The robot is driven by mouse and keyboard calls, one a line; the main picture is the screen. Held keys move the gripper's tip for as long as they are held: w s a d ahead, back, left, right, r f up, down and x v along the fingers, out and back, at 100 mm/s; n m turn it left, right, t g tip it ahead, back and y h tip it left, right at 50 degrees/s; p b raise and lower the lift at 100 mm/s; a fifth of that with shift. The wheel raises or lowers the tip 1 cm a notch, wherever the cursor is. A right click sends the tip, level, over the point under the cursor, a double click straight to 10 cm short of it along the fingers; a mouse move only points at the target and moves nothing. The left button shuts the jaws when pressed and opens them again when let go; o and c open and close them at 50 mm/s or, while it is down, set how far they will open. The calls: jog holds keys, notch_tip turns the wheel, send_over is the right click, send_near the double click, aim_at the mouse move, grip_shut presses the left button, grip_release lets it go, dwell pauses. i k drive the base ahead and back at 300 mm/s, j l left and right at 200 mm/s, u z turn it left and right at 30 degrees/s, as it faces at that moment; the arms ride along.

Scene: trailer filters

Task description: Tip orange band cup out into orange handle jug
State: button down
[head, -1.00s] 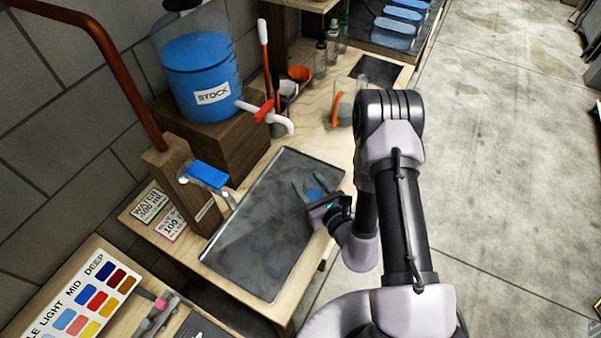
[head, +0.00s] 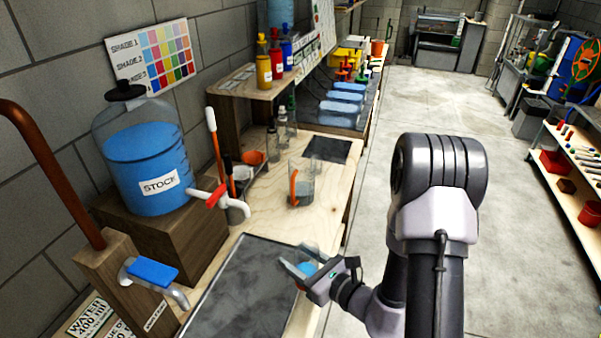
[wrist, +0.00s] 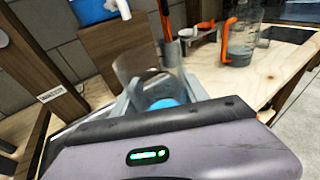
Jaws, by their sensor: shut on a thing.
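My gripper (head: 297,260) is shut on a clear cup (head: 307,269) with blue liquid in it. It holds the cup above the front right edge of the dark tray. A hint of orange shows low on the cup; most of the band is hidden by the fingers. In the wrist view the cup (wrist: 160,96) stands between the fingers, roughly upright. The orange handle jug (head: 304,190) is clear and stands on the wooden bench beyond the gripper, apart from it, its handle to the left. The jug (wrist: 240,46) is at the upper right in the wrist view. Liquid shows low inside it.
The stock tank (head: 145,165) with its red-handled tap (head: 217,197) stands left of the jug. A blue-levered water tap (head: 152,273) overhangs the dark tray (head: 240,290). Small bottles (head: 283,127) and an orange cup (head: 253,157) stand behind the jug. Bench between gripper and jug is clear.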

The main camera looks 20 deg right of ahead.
aim_at(300, 184)
jog(key=i+l+u, duration=0.15)
jog(key=l, duration=0.15)
jog(key=i+l+u, duration=0.2)
jog(key=l, duration=0.15)
jog(key=l+u, duration=0.15)
jog(key=l, duration=0.2)
jog(key=i+l+u, duration=0.2)
jog(key=l, duration=0.15)
jog(key=i+l, duration=0.1)
jog(key=i, duration=0.3)
jog(key=u, duration=0.05)
